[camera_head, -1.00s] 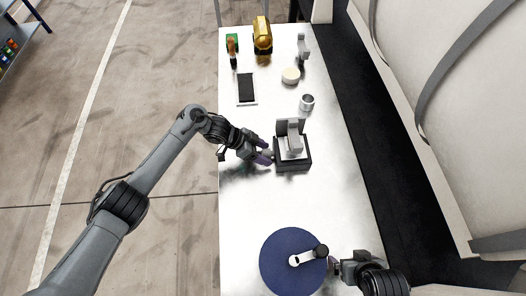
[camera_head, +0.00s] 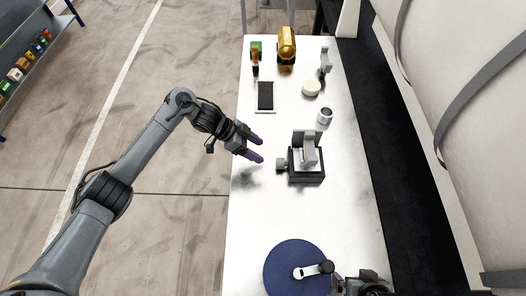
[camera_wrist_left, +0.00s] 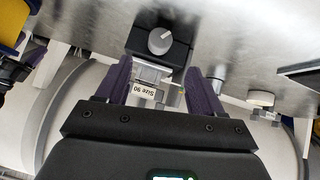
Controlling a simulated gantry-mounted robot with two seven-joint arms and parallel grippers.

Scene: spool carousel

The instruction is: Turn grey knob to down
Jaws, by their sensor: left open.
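The grey knob (camera_head: 281,164) sticks out from the left side of a dark block-shaped device (camera_head: 306,177) with a grey upright part. In the left wrist view the knob (camera_wrist_left: 161,41) faces the camera, with a pale mark on its face whose direction I cannot tell for sure. My left gripper (camera_head: 258,148) is open and empty, to the left of the knob and apart from it. Its purple fingers (camera_wrist_left: 160,76) also show in the left wrist view. My right gripper (camera_head: 336,286) is partly cut off at the bottom, beside the crank handle; its jaws are unclear.
A blue disc (camera_head: 290,275) with a white crank (camera_head: 308,272) lies at the near end of the table. A metal cup (camera_head: 325,116), a cream bowl (camera_head: 311,88), a dark flat tablet-like item (camera_head: 265,96) and a gold object (camera_head: 287,46) stand farther back. The table between device and disc is clear.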

